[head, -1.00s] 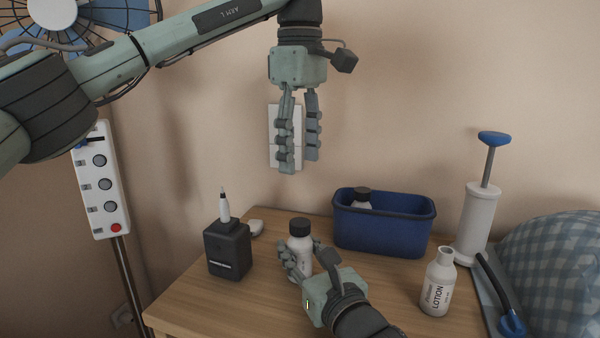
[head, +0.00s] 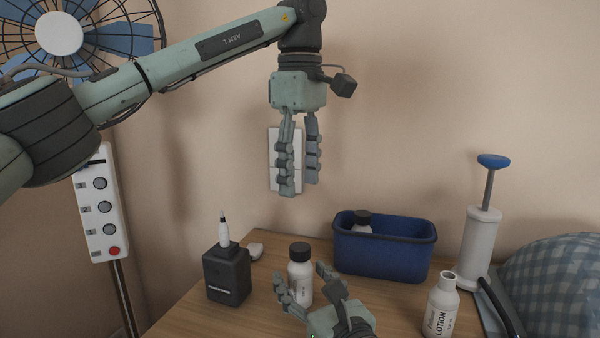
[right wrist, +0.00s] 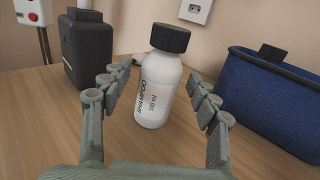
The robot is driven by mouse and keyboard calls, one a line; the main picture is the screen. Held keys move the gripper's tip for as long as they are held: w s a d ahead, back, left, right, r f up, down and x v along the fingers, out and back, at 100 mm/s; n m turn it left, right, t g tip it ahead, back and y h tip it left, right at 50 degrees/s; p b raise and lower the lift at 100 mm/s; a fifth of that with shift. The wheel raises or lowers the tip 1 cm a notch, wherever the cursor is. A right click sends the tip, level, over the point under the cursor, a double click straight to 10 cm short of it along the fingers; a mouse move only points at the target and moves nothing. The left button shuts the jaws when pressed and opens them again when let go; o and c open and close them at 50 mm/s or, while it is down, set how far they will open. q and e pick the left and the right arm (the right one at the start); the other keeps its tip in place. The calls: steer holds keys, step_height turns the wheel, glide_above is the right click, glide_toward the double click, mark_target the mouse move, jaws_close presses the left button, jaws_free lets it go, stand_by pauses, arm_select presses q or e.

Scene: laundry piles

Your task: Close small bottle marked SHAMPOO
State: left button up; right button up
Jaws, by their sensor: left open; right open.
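The small white bottle marked SHAMPOO (right wrist: 158,95) stands upright on the table, and it also shows in the head view (head: 300,285). A black cap (right wrist: 170,38) sits on its top; how tightly, I cannot tell. My right gripper (head: 302,278) is open just in front of the bottle. In the right wrist view its fingers (right wrist: 160,95) point toward the bottle, one on each side, with gaps between them and it. My left gripper (head: 300,190) is open and empty, hanging high above the back of the table, before the wall.
A blue bin (head: 385,258) holding a black-capped bottle (head: 362,222) stands behind right. An uncapped lotion bottle (head: 441,308) and a white pump (head: 480,245) stand right. A black box (head: 227,275) with a white pen-like item (head: 223,230) stands left. Bare table lies between.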

steer(key=v, duration=1)
steer(key=shift+s+d, duration=0.1)
steer(key=shift+s, duration=0.15)
